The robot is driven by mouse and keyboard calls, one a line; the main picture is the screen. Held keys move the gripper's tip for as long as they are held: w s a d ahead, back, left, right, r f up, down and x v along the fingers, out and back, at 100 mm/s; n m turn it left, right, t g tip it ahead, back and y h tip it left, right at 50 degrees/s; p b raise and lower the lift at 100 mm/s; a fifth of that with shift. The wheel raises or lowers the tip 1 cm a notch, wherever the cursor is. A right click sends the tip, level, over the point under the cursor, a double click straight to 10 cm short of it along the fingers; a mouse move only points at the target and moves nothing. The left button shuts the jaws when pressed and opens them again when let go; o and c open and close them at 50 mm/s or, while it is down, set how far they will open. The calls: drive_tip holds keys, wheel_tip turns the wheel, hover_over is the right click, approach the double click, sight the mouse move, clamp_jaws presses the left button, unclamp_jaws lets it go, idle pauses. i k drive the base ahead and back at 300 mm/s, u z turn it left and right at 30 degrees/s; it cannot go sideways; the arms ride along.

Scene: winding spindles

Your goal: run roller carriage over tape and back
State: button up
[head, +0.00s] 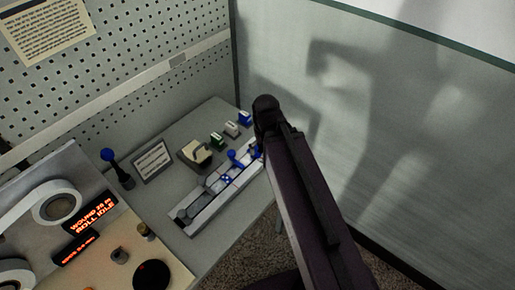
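A long pale splicing rail (200,212) lies on the grey bench, running from lower left to upper right. A carriage with a blue knob (237,157) stands toward the far end of the rail. More blue parts (225,179) sit on the rail just nearer, too small to tell apart. A dark strip shows along the rail's near part; I cannot tell whether it is tape. My dark arm crosses from the lower right and covers the rail's far end. My gripper is not visible; it may be hidden by the arm.
A tape dispenser (197,153) and small green, white (231,129) and blue (244,117) blocks stand behind the rail. A sign (152,160) and blue-ball lever (108,155) are left. A wall (420,130) is right.

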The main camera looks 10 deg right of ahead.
sight(195, 150)
drive_tip(key=k, duration=1.35)
drive_tip(key=z, duration=0.2)
drive_tip(key=i, duration=0.9)
drive_tip(key=u, duration=0.25)
